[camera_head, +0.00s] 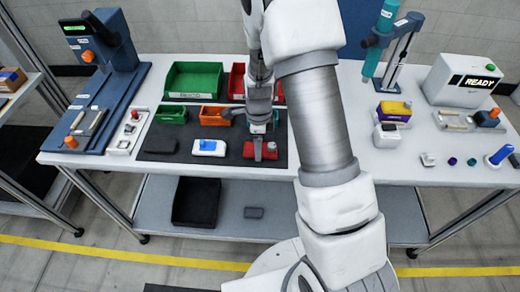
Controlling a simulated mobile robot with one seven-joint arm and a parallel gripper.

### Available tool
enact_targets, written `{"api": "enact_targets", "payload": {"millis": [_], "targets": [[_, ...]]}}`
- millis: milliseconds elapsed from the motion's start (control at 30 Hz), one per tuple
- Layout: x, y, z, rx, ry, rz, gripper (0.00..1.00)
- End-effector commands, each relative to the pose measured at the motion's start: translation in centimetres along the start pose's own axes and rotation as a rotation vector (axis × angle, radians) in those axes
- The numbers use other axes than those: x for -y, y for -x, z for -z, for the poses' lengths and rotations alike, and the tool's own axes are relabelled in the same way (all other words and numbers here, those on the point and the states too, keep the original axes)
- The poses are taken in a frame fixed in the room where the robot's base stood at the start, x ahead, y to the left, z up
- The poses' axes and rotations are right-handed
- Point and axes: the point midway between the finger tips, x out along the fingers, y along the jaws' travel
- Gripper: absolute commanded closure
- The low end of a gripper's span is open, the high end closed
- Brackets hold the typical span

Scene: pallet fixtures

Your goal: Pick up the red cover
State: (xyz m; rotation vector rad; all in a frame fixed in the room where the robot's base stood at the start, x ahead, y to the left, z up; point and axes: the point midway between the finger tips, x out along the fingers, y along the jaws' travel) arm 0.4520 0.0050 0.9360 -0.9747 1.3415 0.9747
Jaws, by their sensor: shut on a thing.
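The red cover (248,151) lies on the dark mat (226,165) at the middle of the white table. My gripper (258,153) points down and is shut on the red cover, with its fingers across the middle of the cover. The cover appears to be at the mat's surface; I cannot tell whether it is lifted. The fingers hide part of it.
A white block with a blue top (208,147) sits left of the cover. Green (172,115) and orange (214,117) small bins stand behind, with a larger green bin (193,80) and a red bin (237,82) further back.

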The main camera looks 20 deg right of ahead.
Motion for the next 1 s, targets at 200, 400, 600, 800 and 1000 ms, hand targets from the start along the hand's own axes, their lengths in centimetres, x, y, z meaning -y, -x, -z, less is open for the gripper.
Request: {"api": "enact_targets", "payload": {"millis": [200,400,600,800,1000], "targets": [[0.0,0.0,0.0,0.000,0.000,0.000,0.90],[0.0,0.4,0.0,0.000,0.000,0.002,0.90],[0.1,2.5,-0.1,0.001,0.001,0.003,0.90],[-1.3,5.6,2.3,0.001,-0.005,0.002,0.90],[-3.5,8.2,6.0,0.001,-0.004,0.003,0.90]]}}
